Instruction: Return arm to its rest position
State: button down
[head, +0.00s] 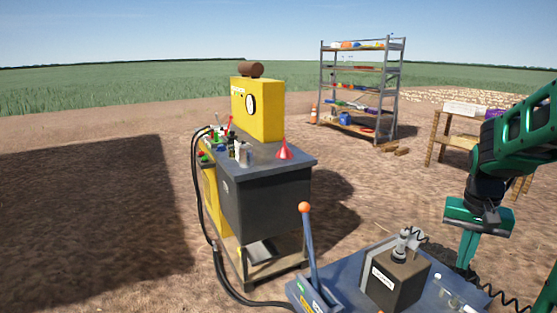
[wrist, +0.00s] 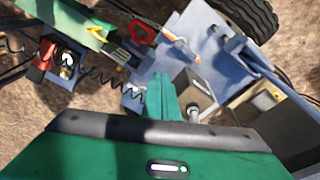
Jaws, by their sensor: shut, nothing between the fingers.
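My green arm reaches in from the right edge of the head view. My gripper (head: 468,262) points downward and is shut and empty, at the right of the blue-grey deck. In the wrist view its green fingers (wrist: 163,82) are together over the blue-grey deck (wrist: 205,58). A brown box with a metal fitting on top (head: 397,273) stands on the deck, left of the gripper in the head view. The same box (wrist: 195,92) shows close beside the fingers in the wrist view. I cannot tell how far the fingertips are above the deck.
A lever with an orange knob (head: 305,208) rises at the deck's left. A dark cart with a yellow cabinet (head: 258,108) stands left of centre, a black hose running from it. A metal shelf (head: 362,90) and wooden table (head: 455,138) stand farther back. A tire (wrist: 258,12) shows in the wrist view.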

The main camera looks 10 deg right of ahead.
jog(key=s+a+n+y, duration=0.1)
jog(key=s+a+n, duration=0.1)
jog(key=s+a, duration=0.9)
jog(key=s, duration=0.4)
jog(key=shift+a+r+y, duration=0.3)
jog(key=shift+a+r, duration=0.05)
jog(key=shift+s, duration=0.1)
